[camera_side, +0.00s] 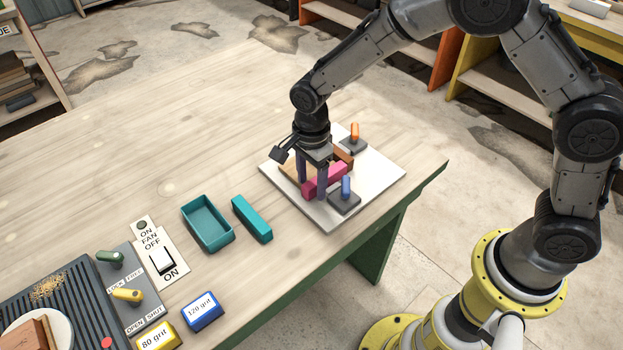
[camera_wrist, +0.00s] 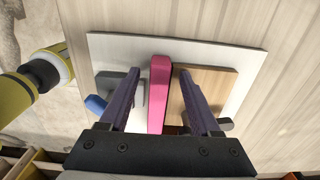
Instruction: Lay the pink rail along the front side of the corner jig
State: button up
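The pink rail (camera_side: 335,175) lies on the white board of the corner jig (camera_side: 380,172), along one edge of a tan wood panel (camera_wrist: 222,84). In the wrist view the pink rail (camera_wrist: 159,95) looks close against the panel; I cannot tell if they touch. My gripper (camera_wrist: 159,76) is open, its two purple fingers low on either side of the rail, with a visible gap on each side. In the side view my gripper (camera_side: 312,182) partly hides the rail and panel. A brown rail (camera_side: 343,156) stands at another side of the panel.
A grey clamp with a blue handle (camera_side: 346,187) sits close in front of the rail. Another with an orange handle (camera_side: 354,132) stands behind. A teal tray (camera_side: 208,226), teal lid-like block (camera_side: 252,219) and switch panel (camera_side: 160,255) lie left, apart from the board.

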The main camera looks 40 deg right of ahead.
notch_tip(320, 180, up, 14)
dwell(0.6)
jog(key=s+d+r+t, duration=0.2)
jog(key=s+d+r, duration=0.2)
jog(key=d+r, duration=0.15)
jog(key=s+d+r+t, duration=0.2)
jog(key=s+d+r, duration=0.2)
jog(key=r, duration=0.3)
jog(key=s+d+f+n, duration=0.2)
jog(key=s+n, duration=0.6)
jog(key=n, duration=0.1)
jog(key=s+d+f+n+t, duration=0.1)
jog(key=s+d+f+n, duration=0.2)
jog(key=s+n, duration=0.5)
jog(key=shift+s+d+n+t, duration=0.2)
jog(key=shift+n+t, duration=0.1)
jog(key=shift+n, duration=0.2)
